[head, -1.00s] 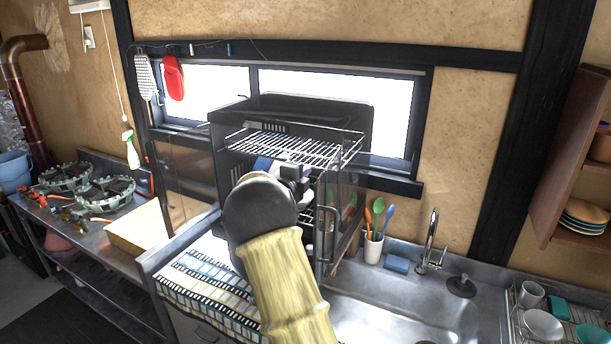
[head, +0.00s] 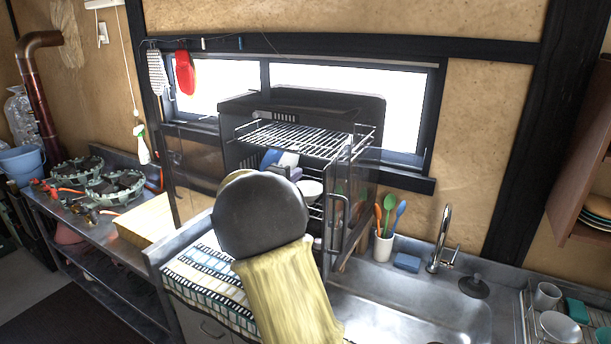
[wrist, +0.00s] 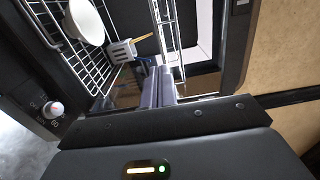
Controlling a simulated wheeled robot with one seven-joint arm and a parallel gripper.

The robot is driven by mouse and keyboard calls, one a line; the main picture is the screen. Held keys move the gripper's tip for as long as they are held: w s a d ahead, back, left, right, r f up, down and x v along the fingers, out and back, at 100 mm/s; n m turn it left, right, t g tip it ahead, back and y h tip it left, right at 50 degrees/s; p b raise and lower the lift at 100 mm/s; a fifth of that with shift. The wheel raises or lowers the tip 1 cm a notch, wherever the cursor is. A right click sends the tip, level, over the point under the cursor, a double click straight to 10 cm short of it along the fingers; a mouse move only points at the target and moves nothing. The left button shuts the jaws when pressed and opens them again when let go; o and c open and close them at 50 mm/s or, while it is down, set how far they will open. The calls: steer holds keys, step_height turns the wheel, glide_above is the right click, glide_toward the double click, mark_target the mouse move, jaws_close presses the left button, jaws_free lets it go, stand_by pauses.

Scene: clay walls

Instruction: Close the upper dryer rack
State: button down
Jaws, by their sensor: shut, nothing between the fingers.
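The dish dryer (head: 250,105) is a dark box on the counter below the window, with its doors open. Its upper rack (head: 300,139), of silver wire, juts out of the front and looks empty. In the wrist view I take the wire frame at top centre to be this rack (wrist: 166,35). My gripper's grey-lavender fingers (wrist: 158,86) are together, with nothing between them. In the head view my gripper (head: 286,172) is mostly hidden behind my wrist, below the upper rack's front. I cannot tell whether it touches the rack.
A white bowl (head: 310,190) sits in the dryer below the upper rack. The right door (head: 345,205) with its handle stands open beside my arm; the left door (head: 185,165) is open too. A cup of utensils (head: 383,246) and the sink (head: 410,305) are on the right.

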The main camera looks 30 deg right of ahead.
steer(key=v, duration=0.2)
steer(key=b+v, duration=0.1)
steer(key=shift+s+a, duration=0.15)
steer(key=shift+s, duration=0.3)
steer(key=s+a+f+n+t+y, duration=0.1)
steer(key=s+a+f+n+y, duration=0.4)
steer(key=a+f+n+y, duration=0.95)
steer(key=s+a+f+n+g, duration=0.1)
steer(key=s+f+n+g, duration=0.2)
steer(key=s+n, duration=0.4)
steer(key=s+a+f+n+g, duration=0.1)
steer(key=s+f+n+g, duration=0.3)
steer(key=s, duration=1.2)
steer(key=n+g, duration=0.1)
steer(key=n, duration=0.3)
steer(key=shift+f, duration=0.35)
